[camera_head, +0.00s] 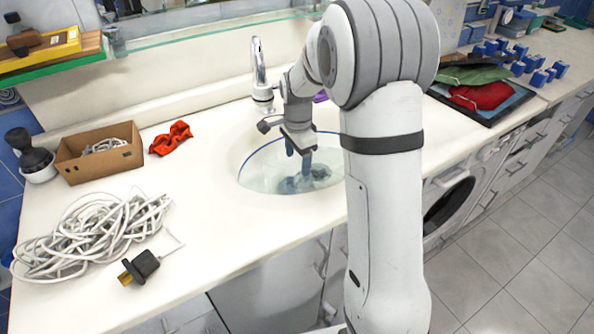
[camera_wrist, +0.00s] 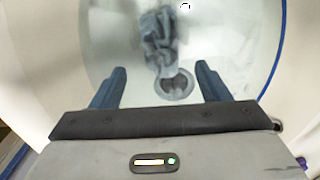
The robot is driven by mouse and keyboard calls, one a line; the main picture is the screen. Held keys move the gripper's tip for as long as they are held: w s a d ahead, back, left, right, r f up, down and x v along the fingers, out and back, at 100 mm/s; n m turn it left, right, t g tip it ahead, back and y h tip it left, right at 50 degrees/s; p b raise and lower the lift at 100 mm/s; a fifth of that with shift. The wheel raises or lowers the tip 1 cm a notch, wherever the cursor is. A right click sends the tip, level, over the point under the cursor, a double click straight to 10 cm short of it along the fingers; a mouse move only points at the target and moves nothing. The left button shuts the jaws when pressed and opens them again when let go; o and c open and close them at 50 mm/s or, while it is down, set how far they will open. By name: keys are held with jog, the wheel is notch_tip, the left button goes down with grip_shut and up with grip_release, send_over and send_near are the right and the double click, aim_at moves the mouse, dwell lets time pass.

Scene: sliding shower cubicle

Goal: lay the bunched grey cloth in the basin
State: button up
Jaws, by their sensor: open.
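The bunched grey cloth (camera_wrist: 160,42) lies down in the basin (camera_wrist: 110,35), next to the round drain, in the wrist view. In the head view the cloth (camera_head: 308,180) shows as a grey-blue heap low in the basin (camera_head: 262,181). My gripper (camera_wrist: 160,80) is open, with its two blue fingers spread apart and nothing between them but the view of the drain and basin bottom. In the head view my gripper (camera_head: 299,160) points down over the basin, above the cloth. Part of the basin is hidden behind my arm.
A chrome tap (camera_head: 262,80) stands behind the basin. On the counter left are a red cloth (camera_head: 171,138), a cardboard box (camera_head: 98,153), a coil of white cable (camera_head: 95,235) and a black plug-like item (camera_head: 138,267). A dark tray (camera_head: 490,112) with green and red cloths lies right.

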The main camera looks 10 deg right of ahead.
jog(key=s+r+n+t, duration=0.1)
jog(key=s+r+n, duration=0.5)
jog(key=s+r, duration=0.5)
jog(key=s+f+n+t, duration=0.1)
jog(key=s+n, duration=0.7)
jog(key=s, duration=0.6)
jog(key=shift+s+d+n, duration=0.3)
jog(key=shift+s+d, duration=0.1)
jog(key=shift+t, duration=0.3)
jog(key=p+v, duration=0.2)
jog(key=w+p+v, duration=0.1)
jog(key=p+v, duration=0.1)
jog(key=shift+s+r, duration=0.1)
jog(key=shift+r, duration=0.15)
